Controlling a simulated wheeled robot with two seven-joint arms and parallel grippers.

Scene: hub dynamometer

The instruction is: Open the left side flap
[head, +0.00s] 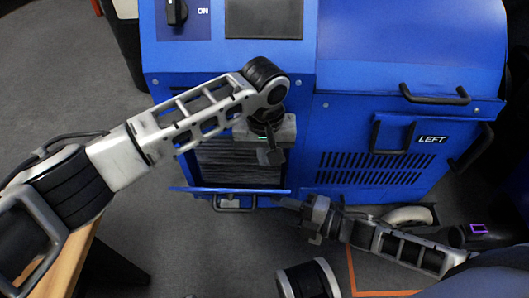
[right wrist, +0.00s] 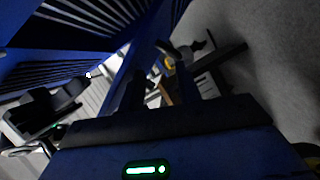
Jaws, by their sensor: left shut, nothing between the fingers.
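The blue machine carries a "LEFT" label (head: 432,139) on its right-hand part, beside a black handle (head: 377,135) and above a slatted vent. Lower left of this, a dark opening with ribs inside shows, and a thin blue flap (head: 205,189) sticks out along its bottom edge, with a handle (head: 235,208) under it. My left gripper (head: 274,154) is shut and empty in front of the opening's upper right. My right gripper (head: 284,202) is low, near the right end of the thin flap; its fingers stand apart in the right wrist view (right wrist: 160,82). Contact with the flap cannot be told.
The machine has an "ON" switch (head: 177,11), a dark screen (head: 264,18) and further black handles (head: 435,95) at the right. A wooden surface (head: 62,262) is at the lower left. Grey floor (head: 180,240) is clear below the flap.

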